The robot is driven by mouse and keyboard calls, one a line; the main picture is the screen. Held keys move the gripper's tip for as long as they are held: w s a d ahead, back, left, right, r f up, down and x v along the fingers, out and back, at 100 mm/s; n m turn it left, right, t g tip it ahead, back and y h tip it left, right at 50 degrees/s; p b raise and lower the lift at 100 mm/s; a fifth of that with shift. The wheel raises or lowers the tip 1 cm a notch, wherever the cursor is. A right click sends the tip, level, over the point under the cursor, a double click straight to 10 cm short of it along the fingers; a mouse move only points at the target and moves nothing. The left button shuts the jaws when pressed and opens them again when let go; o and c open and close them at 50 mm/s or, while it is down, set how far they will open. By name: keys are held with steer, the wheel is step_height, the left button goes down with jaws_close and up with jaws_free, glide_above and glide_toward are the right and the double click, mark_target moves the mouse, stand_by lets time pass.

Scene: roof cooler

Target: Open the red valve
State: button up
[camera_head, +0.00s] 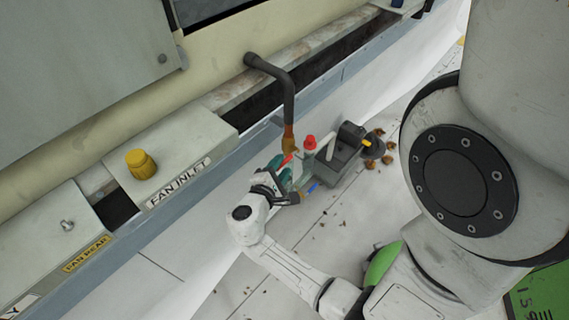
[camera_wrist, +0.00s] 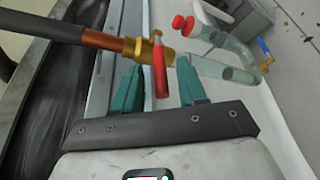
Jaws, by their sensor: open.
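The red valve is a red lever handle (camera_wrist: 160,72) on a brass fitting (camera_wrist: 142,47) at the end of a dark pipe with a copper section. In the wrist view the lever hangs between the two teal fingers of my gripper (camera_wrist: 159,66), with a gap on each side. In the head view the red lever (camera_head: 287,159) shows small below the pipe's copper end (camera_head: 289,138). My gripper (camera_head: 283,178) is open just below it there. Whether a finger touches the lever or fitting cannot be told.
The dark pipe (camera_head: 288,95) comes down from the cooler's wall. The metal ledge (camera_head: 190,190) runs along the left.

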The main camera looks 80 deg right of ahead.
mark_target(282, 166)
steer(key=shift+x, duration=1.5)
jaws_close()
